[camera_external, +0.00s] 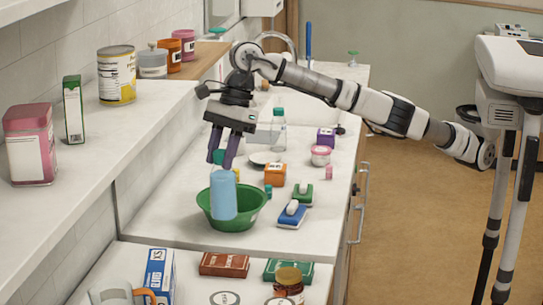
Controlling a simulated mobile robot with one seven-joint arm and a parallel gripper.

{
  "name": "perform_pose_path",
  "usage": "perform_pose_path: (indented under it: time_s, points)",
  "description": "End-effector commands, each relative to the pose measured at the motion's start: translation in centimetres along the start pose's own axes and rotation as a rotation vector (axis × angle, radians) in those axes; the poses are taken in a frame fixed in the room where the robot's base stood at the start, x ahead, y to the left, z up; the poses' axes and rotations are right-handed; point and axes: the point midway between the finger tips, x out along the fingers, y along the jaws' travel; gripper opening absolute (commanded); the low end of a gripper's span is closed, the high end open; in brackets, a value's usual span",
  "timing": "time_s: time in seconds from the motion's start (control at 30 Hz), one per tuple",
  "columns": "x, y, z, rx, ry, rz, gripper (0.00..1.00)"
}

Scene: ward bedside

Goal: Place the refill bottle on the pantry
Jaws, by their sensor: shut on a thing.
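A light blue bottle (223,196), which looks like the refill bottle, hangs upright from my gripper (223,164). My gripper points down and is shut on the bottle's top; the fingers partly hide it. The bottle's lower part overlaps the green bowl (252,209) in the picture; I cannot tell whether it is inside or in front of it. No pantry is labelled; a raised white shelf (125,130) at the left holds food-like packages and may be it.
On the raised shelf stand a pink canister (30,146), a green box (73,110) and a yellow can (116,75). The lower counter (165,205) holds an orange box (275,174), blue (292,216) and green items, and a clear bottle (279,132). Boxes and a jar (288,284) sit in front.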

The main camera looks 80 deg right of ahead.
Motion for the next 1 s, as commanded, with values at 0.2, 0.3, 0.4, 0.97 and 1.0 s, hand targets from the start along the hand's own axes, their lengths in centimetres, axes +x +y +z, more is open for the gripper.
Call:
perform_pose_path:
  time_s: [0.2, 0.3, 0.4, 0.97, 1.0]
  points:
    - [3.3, 0.2, -1.3, 0.004, 0.002, 0.002, 0.00]
    - [5.2, 0.1, -2.2, 0.005, 0.003, 0.001, 0.00]
    - [7.4, 0.1, -3.1, 0.005, 0.004, 0.001, 0.00]
    - [15.1, 0.0, -6.3, 0.003, 0.001, 0.000, 0.00]
    - [15.6, 0.0, -6.5, 0.003, 0.003, 0.000, 0.00]
